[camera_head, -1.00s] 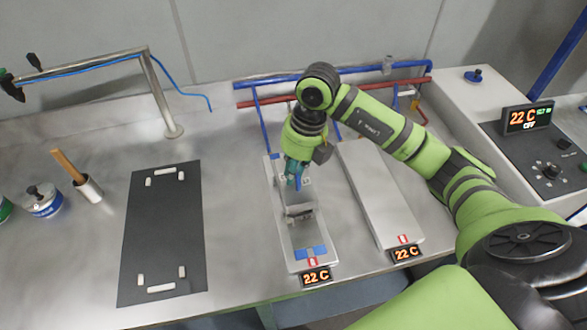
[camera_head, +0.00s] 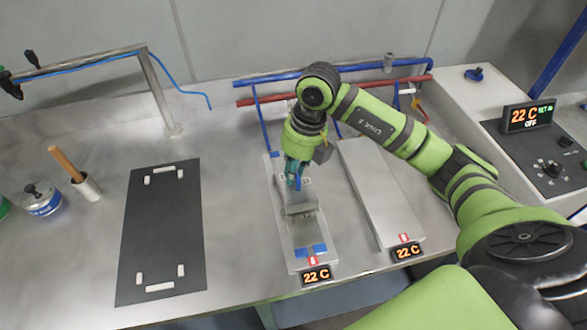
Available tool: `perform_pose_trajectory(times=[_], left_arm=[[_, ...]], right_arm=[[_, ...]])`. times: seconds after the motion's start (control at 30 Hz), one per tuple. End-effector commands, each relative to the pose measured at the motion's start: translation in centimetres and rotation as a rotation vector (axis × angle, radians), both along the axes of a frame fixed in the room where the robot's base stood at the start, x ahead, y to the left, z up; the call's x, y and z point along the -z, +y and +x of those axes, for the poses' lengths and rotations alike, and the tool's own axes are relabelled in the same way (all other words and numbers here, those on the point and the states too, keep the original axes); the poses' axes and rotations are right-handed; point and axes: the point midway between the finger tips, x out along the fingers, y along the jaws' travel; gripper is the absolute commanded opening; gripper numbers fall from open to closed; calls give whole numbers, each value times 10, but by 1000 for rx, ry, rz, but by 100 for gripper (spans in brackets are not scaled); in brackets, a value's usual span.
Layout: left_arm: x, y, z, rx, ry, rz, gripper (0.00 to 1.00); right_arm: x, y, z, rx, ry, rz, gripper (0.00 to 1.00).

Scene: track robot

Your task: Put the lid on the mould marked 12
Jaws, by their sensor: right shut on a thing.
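Two long grey moulds lie side by side near the front edge. The left mould (camera_head: 272,170) has blue patches at its near end (camera_head: 302,253) and a "22 C" display in front. My right gripper (camera_head: 299,207) is over its middle, shut on what looks like a flat grey lid (camera_head: 305,229) lying along the mould's top. I cannot tell whether the lid is fully seated. The right mould (camera_head: 378,190) shows a plain flat top. I cannot read a 12 on either. My left gripper is not in view.
A black mat (camera_head: 162,230) with small white blocks lies to the left. A cup with a wooden handle (camera_head: 87,187) and a blue-white tin (camera_head: 43,200) stand further left. Blue and red pipes (camera_head: 330,92) run behind the moulds. A control box (camera_head: 540,150) stands right.

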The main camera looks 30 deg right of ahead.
Motion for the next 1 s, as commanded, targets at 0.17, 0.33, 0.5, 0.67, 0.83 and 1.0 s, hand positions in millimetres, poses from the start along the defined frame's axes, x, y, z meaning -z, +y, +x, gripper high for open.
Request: perform_pose_trajectory(times=[0.17,0.33,0.5,0.67,0.83,1.0], left_arm=[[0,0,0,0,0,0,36],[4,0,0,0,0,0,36],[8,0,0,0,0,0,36],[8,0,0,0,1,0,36],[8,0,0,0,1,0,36],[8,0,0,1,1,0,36]], right_arm=[[-1,0,1,0,-2,0,0],[3,0,1,0,-2,0,0],[7,0,1,0,-2,0,0],[7,0,1,0,-2,0,0],[7,0,1,0,-2,0,0],[8,0,1,0,-2,0,0]])
